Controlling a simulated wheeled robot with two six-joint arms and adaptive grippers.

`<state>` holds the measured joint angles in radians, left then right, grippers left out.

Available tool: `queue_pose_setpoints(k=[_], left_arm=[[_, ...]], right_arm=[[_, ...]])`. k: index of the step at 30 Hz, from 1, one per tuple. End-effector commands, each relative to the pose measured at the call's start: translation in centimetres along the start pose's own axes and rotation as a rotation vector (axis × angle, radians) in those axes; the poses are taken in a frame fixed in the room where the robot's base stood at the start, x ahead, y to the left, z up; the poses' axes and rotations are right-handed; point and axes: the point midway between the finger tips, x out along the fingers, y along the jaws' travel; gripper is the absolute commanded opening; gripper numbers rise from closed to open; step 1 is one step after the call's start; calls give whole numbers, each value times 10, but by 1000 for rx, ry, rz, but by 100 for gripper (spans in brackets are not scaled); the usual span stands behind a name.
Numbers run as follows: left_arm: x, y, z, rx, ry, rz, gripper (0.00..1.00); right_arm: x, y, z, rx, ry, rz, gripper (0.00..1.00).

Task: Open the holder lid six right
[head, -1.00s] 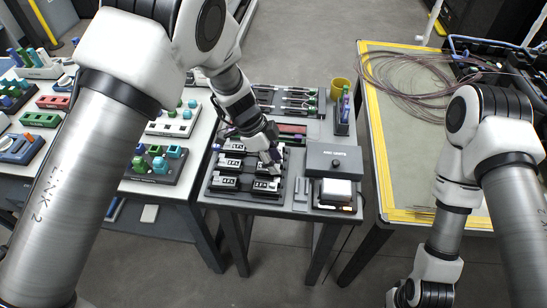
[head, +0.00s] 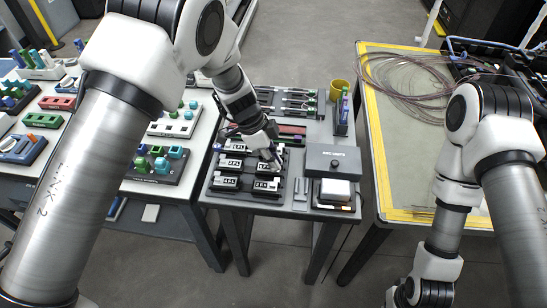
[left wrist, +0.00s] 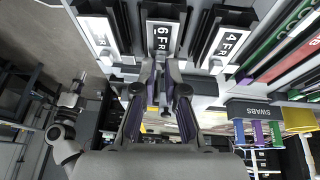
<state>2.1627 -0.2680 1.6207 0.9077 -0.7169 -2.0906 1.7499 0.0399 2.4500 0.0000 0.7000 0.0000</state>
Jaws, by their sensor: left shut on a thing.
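Black fibre holders with white labels stand in two columns on a dark tray on the middle table. The holder marked 6 FR (left wrist: 160,38) is in the middle of the left wrist view; it appears to be the middle one of the right column in the head view (head: 266,168). My left gripper (head: 276,163) reaches down to it from above. In the left wrist view its fingers (left wrist: 160,72) are closed together at the near end of this holder, on what seems to be its lid edge. The lid looks down.
The 4 FR holder (left wrist: 230,42) stands close on one side, another holder (left wrist: 98,32) on the other. The splicer (head: 333,162) stands right of the tray. A swab box (left wrist: 252,110), a yellow cup (head: 340,84) and a tool rack are behind.

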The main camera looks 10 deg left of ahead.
Motion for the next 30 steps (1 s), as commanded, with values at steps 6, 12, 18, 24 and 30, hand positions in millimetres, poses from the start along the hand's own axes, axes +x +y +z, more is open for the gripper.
queue_pose_setpoints(k=[6, 12, 18, 24, 30], left_arm=[[-1, -1, 0, -17, 0, 41, 0], [-2, -5, -1, -51, 1, 125, 0], [0, -11, 0, -108, 0, 260, 0], [2, -16, 1, -160, -1, 386, 0], [2, -18, 1, -196, -1, 472, 0]], right_arm=[[-9, 0, 0, 0, 0, 0, 0], [-19, 0, 0, 0, 0, 0, 0], [-20, 0, 0, 0, 0, 0, 0], [-8, 0, 0, 0, 0, 0, 0], [2, 0, 0, 0, 0, 0, 0]])
